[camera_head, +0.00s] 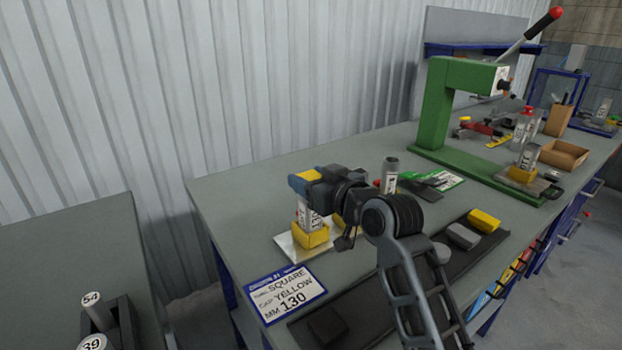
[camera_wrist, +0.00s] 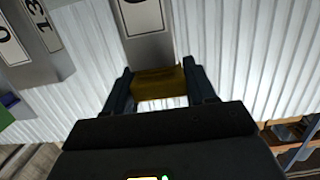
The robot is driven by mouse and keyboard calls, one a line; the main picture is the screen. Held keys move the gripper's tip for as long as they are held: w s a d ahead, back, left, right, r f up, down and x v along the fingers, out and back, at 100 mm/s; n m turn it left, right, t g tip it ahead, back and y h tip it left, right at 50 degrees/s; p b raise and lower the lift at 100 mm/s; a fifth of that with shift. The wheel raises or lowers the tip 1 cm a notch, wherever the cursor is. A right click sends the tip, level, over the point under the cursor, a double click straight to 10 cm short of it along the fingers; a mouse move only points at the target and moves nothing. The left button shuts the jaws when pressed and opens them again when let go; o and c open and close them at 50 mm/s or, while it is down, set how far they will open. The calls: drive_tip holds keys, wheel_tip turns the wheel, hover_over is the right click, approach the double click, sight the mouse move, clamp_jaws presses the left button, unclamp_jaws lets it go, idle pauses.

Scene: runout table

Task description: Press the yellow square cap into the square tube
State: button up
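My gripper (camera_wrist: 160,95) is shut on the yellow square cap, with a finger on each side of it. The cap (camera_wrist: 158,80) lies against the end of a grey square tube with a white label (camera_wrist: 145,14) in the wrist view. I cannot tell how deep it sits. In the head view the yellow cap (camera_head: 312,175) shows at my gripper, at the top of the tube (camera_head: 307,217). The tube stands upright in a yellow holder (camera_head: 311,238) on a pale plate (camera_head: 291,247). My gripper and wrist hide part of the tube's upper end.
A card (camera_head: 287,293) reads square, yellow, 130. A dark mat (camera_head: 375,300) holds a yellow piece (camera_head: 484,220) and grey pieces. A grey cylinder (camera_head: 389,175) stands behind my wrist. A green lever press (camera_head: 437,105) stands farther right. The table's left end is clear.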

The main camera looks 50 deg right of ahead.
drive_tip(key=o, duration=0.5)
drive_tip(key=b+v, duration=0.1)
drive_tip(key=v, duration=0.6)
drive_tip(key=shift+s, duration=0.35)
drive_tip(key=shift+a, duration=0.1)
drive_tip(key=shift+c, duration=0.3)
